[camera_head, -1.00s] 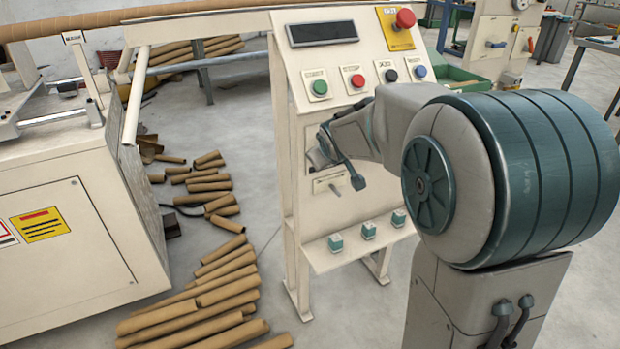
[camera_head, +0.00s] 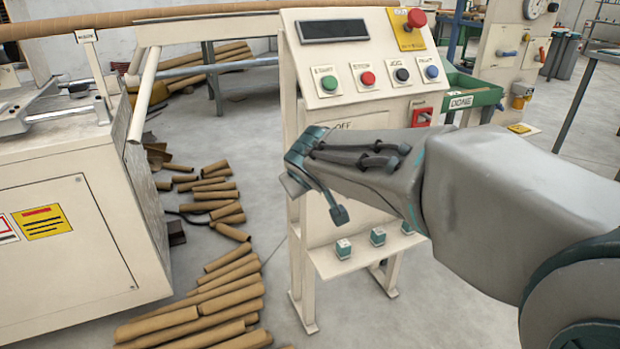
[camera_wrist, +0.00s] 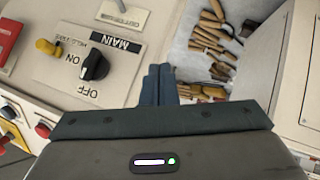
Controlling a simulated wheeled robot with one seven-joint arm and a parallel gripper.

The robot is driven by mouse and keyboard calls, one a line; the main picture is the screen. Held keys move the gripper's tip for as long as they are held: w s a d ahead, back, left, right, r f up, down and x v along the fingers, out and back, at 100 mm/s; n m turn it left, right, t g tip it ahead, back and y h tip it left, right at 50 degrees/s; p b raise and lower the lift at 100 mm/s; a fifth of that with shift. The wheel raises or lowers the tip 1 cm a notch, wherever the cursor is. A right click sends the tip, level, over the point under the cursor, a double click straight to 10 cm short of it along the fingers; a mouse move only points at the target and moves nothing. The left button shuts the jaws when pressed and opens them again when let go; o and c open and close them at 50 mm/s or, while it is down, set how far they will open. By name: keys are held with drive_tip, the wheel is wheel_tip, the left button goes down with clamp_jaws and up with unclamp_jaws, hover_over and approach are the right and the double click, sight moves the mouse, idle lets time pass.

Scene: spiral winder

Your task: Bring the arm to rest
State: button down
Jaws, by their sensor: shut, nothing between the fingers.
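My gripper (camera_wrist: 159,84) is shut and empty in the wrist view, its two dark fingers side by side. In the head view my gripper (camera_head: 294,180) is at the end of my arm, in front of the control panel (camera_head: 318,232) of the winder, its tips toward the panel's left edge. My arm reaches in from the right and hides the middle of the panel. In the wrist view a black rotary knob (camera_wrist: 95,67) with OFF, ON and MAIN labels lies left of my fingertips. I cannot tell whether the fingers touch the panel.
Green, red, black and blue buttons (camera_head: 330,84) line the sloped panel top beside a red emergency stop (camera_head: 417,18). Several cardboard tubes (camera_head: 215,300) lie on the floor at left. A cream machine cabinet (camera_head: 70,240) stands left. A green DONE bin (camera_head: 472,93) is behind.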

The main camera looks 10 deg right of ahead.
idle(0.3)
drive_tip(key=s+d+r+m+g+p, duration=0.3)
drive_tip(key=s+r+p, duration=0.8)
drive_tip(key=p, duration=0.5)
drive_tip(key=s+d+r+m+g+p, duration=0.2)
drive_tip(key=s+d+r+g+p, duration=0.2)
drive_tip(key=s+r+p, duration=0.7)
drive_tip(key=d+p, duration=0.1)
drive_tip(key=p, duration=0.5)
drive_tip(key=shift+s+m+y, duration=0.2)
drive_tip(key=shift+m+y, duration=0.1)
drive_tip(key=shift+m, duration=0.1)
drive_tip(key=shift+d+r, duration=0.1)
